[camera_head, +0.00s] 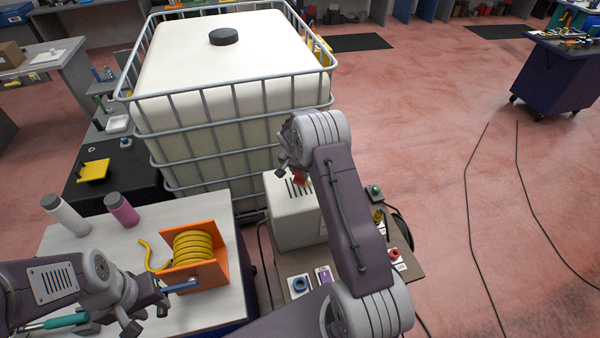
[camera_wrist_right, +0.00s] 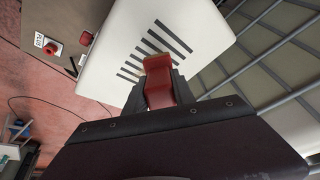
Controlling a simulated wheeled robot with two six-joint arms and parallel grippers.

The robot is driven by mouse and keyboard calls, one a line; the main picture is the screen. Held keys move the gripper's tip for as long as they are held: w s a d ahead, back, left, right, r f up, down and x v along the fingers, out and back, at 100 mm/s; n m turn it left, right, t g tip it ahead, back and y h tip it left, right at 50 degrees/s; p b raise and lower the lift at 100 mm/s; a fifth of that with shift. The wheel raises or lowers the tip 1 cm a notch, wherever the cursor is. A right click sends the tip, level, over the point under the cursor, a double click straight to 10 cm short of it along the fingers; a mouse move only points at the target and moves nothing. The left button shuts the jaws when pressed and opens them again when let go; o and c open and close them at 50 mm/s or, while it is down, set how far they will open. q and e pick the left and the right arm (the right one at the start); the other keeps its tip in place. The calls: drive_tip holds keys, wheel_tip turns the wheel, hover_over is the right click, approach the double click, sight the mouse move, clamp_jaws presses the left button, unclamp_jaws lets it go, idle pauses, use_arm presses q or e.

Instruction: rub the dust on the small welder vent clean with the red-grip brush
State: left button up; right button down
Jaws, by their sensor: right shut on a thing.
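The small welder is a white box (camera_head: 292,222) on a low stand, with dark vent slots (camera_head: 298,188) on its top. The vent slots (camera_wrist_right: 155,50) also show in the right wrist view. My right gripper (camera_head: 292,160) is above the box, shut on the red-grip brush (camera_head: 302,176). In the right wrist view the brush (camera_wrist_right: 158,88) stands between the fingers, its tan end close to the slots. I cannot tell whether it touches them. Dust cannot be made out at this size. My left gripper (camera_head: 147,316) is empty at the lower left, its fingers apart.
An orange reel with yellow hose (camera_head: 195,255) stands on the left table (camera_head: 75,262), near two bottles (camera_head: 121,209). A large caged white tank (camera_head: 225,80) stands behind the welder. The floor at right is mostly clear.

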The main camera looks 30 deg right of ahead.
drive_tip(key=shift+f+b, duration=0.3)
drive_tip(key=shift+f, duration=0.35)
use_arm(q)
drive_tip(key=shift+f, duration=0.65)
use_arm(e)
drive_tip(key=shift+r, duration=0.1)
drive_tip(key=shift+w+d+f, duration=0.15)
drive_tip(key=shift+w+d, duration=0.3)
drive_tip(key=shift+w, duration=0.2)
drive_tip(key=shift+w+d+f, duration=0.15)
drive_tip(key=shift+w+d, duration=0.25)
drive_tip(key=shift+w, duration=0.2)
use_arm(q)
drive_tip(key=shift+f, duration=0.2)
drive_tip(key=shift+f+b, duration=0.65)
drive_tip(key=shift+b, duration=0.15)
use_arm(e)
drive_tip(key=shift+f, duration=0.65)
drive_tip(key=shift+s+d+r, duration=0.1)
drive_tip(key=shift+d+r, duration=0.05)
drive_tip(key=shift+d, duration=0.25)
